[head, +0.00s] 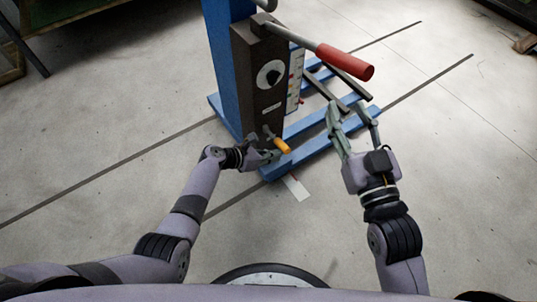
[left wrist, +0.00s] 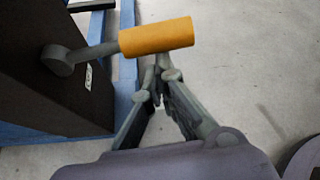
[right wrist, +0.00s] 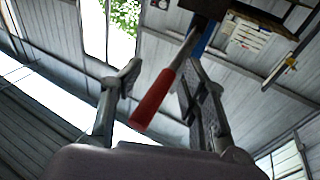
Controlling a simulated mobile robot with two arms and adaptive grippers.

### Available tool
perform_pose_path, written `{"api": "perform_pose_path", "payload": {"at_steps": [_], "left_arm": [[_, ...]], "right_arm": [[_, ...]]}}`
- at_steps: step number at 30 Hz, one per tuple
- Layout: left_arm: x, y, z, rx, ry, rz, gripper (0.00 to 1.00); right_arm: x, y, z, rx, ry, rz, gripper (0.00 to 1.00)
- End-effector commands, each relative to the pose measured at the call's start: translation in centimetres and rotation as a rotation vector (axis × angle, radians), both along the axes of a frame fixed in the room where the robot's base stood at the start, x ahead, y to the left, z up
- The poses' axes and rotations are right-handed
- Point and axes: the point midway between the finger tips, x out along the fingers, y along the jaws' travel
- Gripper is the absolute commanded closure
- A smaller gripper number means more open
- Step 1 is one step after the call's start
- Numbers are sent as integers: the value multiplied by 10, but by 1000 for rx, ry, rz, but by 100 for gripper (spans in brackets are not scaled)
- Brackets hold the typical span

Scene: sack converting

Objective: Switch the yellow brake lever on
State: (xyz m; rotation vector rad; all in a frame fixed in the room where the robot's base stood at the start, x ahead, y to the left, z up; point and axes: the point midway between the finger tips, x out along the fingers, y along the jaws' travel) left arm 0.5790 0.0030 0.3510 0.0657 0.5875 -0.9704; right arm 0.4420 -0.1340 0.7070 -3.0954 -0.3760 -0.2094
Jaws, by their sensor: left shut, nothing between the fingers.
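The yellow brake lever has an orange-yellow grip (head: 283,145) on a short grey arm, low on the dark front of a blue-framed machine (head: 243,75). In the left wrist view the lever grip (left wrist: 157,37) lies nearly level, with its pivot on the dark panel at left. My left gripper (head: 270,156) is shut and empty, its tips (left wrist: 160,78) close beside the grip; I cannot tell whether they touch it. My right gripper (head: 353,110) is open and empty, to the right of the machine; its fingers also show in the right wrist view (right wrist: 160,75).
A long lever with a red handle (head: 345,61) sticks out above, toward the right; it also shows in the right wrist view (right wrist: 152,100). A round dial (head: 270,74) sits on the panel. Blue base beams (head: 310,125) run along the floor. The floor around is mostly clear.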

Motion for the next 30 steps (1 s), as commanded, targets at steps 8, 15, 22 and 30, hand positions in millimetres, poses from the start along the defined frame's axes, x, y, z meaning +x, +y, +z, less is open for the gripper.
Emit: {"api": "perform_pose_path", "payload": {"at_steps": [8,15,22,30], "left_arm": [[0,0,15,-71,98,1,100],[1,0,26,-128,173,0,100],[3,1,35,-141,189,0,100],[3,1,38,-140,190,0,100]], "right_arm": [[-10,-13,-65,-94,364,-23,60],[-33,-25,-108,-153,611,-39,60],[-65,-38,-140,-204,836,-53,60],[-91,-47,-159,-236,987,-62,60]]}}
